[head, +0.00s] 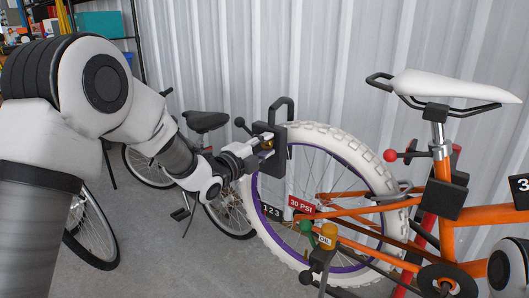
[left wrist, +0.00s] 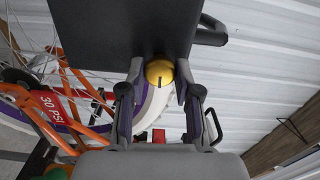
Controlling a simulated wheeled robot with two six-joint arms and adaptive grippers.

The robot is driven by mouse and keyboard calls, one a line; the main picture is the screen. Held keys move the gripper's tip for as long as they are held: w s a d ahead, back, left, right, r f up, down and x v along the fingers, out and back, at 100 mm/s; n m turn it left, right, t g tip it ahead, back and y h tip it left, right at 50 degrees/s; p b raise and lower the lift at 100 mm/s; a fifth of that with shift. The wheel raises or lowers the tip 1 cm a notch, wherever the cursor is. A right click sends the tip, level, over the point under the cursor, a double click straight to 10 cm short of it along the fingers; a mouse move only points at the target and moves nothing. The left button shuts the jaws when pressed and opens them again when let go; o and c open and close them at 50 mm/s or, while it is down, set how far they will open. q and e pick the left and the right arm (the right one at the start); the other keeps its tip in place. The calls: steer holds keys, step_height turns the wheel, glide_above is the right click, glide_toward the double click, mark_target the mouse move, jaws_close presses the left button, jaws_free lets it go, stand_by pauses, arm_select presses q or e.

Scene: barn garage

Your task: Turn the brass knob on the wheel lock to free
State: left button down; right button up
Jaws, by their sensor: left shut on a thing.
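The wheel lock is a dark box (head: 280,160) with a shackle on top, set at the upper left of the bicycle's rear wheel. It also fills the top of the left wrist view (left wrist: 125,30). Its brass knob (left wrist: 159,72) is round and yellow, with a small dark mark on its face. My left gripper (head: 263,146) reaches the lock from the left, and its two fingers (left wrist: 159,84) are shut on the knob's sides. The fingers partly hide the knob in the head view. My right gripper is not in view.
The orange bicycle (head: 345,213) has a white tire (head: 330,135), a white saddle (head: 445,86) and a red "30 PSI" tag (head: 302,205). Green and yellow knobs (head: 327,236) stand low in front. Another bicycle (head: 205,122) stands behind my left arm. A corrugated wall (head: 230,60) closes the back.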

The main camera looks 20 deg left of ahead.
arm_select(q)
steer(key=shift+m, duration=0.6)
steer(key=c, duration=0.8)
jaws_free()
steer(key=shift+c, duration=0.2)
steer(key=v, duration=1.2)
